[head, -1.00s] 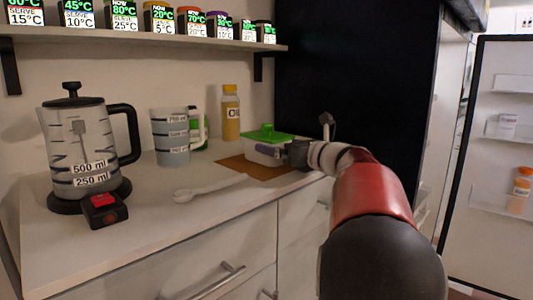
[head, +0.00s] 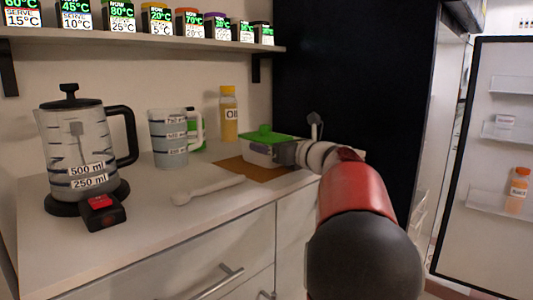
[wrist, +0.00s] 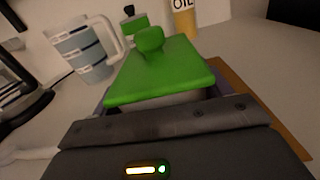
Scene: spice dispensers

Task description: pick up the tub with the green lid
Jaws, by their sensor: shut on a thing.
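The tub (head: 260,154) is a clear-white box with a green lid (head: 266,134) that has a raised knob. It is at the right end of the counter, over or on a brown mat (head: 232,165). My gripper (head: 287,153) is at the tub's right side and is shut on it. In the wrist view the green lid (wrist: 165,72) fills the middle, just beyond the dark gripper body (wrist: 170,135). The fingertips are mostly hidden, and I cannot tell whether the tub's base touches the mat.
A measuring jug (head: 170,138), an oil bottle (head: 228,115), a kettle (head: 78,150), a red-topped black box (head: 101,212) and a white spoon (head: 205,190) stand or lie to the left. A shelf of labelled dispensers (head: 187,22) hangs above. An open fridge door is right.

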